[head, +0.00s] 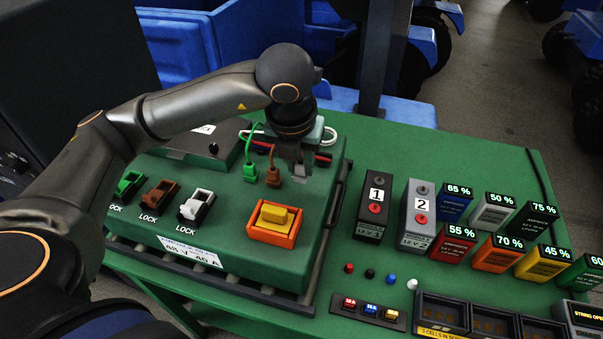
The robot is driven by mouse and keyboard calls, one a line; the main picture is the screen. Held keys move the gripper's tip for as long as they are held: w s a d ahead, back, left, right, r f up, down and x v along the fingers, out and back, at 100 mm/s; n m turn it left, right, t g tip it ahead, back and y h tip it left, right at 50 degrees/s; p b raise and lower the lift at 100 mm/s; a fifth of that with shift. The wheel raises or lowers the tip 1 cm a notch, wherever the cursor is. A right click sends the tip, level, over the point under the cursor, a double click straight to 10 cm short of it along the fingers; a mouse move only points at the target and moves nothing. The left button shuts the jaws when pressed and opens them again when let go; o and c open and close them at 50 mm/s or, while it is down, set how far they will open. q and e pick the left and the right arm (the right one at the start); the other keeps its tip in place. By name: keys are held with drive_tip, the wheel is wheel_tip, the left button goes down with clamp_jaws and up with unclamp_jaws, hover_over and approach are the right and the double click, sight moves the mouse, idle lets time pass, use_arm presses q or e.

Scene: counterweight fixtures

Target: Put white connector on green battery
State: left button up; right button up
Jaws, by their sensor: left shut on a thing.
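My left gripper (297,172) is over the back right of the green console, pointing down, to the right of the green connector (250,171) and the brown connector (272,176). It is shut on what appears to be the white connector; the fingers hide its body, and a white cable (331,136) loops behind the gripper. A green battery (585,272) marked 60 stands at the right edge of the table, partly cut off by the frame. My right gripper is not in view.
Green, brown and white lock levers (195,207) and an orange-framed yellow switch (273,220) sit on the console. Modules 1 (375,205) and 2 (418,215) stand between the console and several coloured batteries (497,252). Small coloured caps (370,273) and empty slots (443,312) lie in front.

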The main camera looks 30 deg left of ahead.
sight(301, 173)
use_arm(q)
drive_tip(key=shift+w+f, duration=0.2)
drive_tip(key=shift+f, duration=0.1)
drive_tip(key=x, duration=0.3)
drive_tip(key=shift+s+f+p, duration=0.15)
drive_tip(key=shift+f+p, duration=0.05)
drive_tip(key=shift+p, duration=0.2)
drive_tip(key=shift+f, duration=0.15)
drive_tip(key=shift+f, duration=0.2)
drive_tip(key=o, duration=0.8)
drive_tip(key=shift+r, duration=0.1)
